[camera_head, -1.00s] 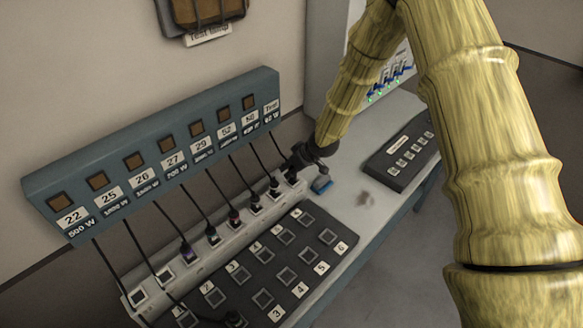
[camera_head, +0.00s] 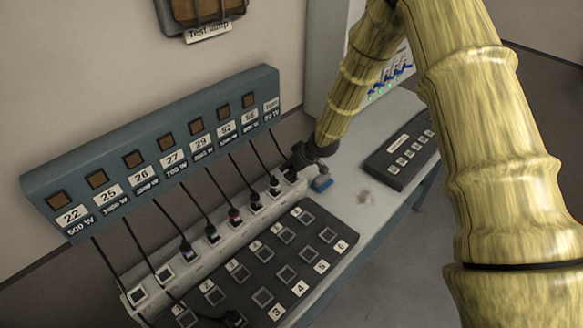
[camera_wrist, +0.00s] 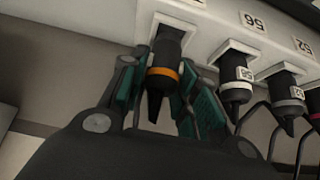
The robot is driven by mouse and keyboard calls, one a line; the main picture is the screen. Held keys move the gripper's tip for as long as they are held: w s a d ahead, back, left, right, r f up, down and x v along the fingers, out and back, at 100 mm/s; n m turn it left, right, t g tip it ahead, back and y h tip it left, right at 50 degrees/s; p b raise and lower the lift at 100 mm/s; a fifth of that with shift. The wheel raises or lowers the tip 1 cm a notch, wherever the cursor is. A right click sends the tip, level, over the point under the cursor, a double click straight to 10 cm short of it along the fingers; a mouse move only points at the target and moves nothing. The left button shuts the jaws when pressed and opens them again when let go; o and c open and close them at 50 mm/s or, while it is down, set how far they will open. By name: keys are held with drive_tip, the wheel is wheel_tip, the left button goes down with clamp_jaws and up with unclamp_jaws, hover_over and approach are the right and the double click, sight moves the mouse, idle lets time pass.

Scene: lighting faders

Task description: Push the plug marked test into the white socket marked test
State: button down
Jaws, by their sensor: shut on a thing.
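A black plug with an orange ring (camera_wrist: 163,76) is at the white socket (camera_wrist: 174,24) in the wrist view, its upper end within the socket's frame. How deep it sits cannot be told, and no mark on it is readable. My gripper (camera_wrist: 158,88) is shut on this plug, with teal pads on either side. There the gripper hides the held plug.
Neighbouring plugs sit in sockets beside the held one, the closest a black plug with a white tag (camera_wrist: 237,92). A blue-grey board (camera_head: 155,150) with cables stands behind.

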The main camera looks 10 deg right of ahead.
drive_tip(key=shift+f, duration=0.55)
idle(0.7)
drive_tip(key=shift+s+f+b, duration=0.2)
drive_tip(key=shift+b, duration=0.15)
idle(0.4)
drive_tip(key=c, duration=1.3)
unclamp_jaws()
drive_tip(key=shift+c, duration=0.2)
drive_tip(key=o, duration=0.4)
drive_tip(key=shift+w, duration=0.15)
drive_tip(key=shift+c, duration=0.2)
drive_tip(key=shift+r, duration=0.1)
drive_tip(key=v, duration=1.2)
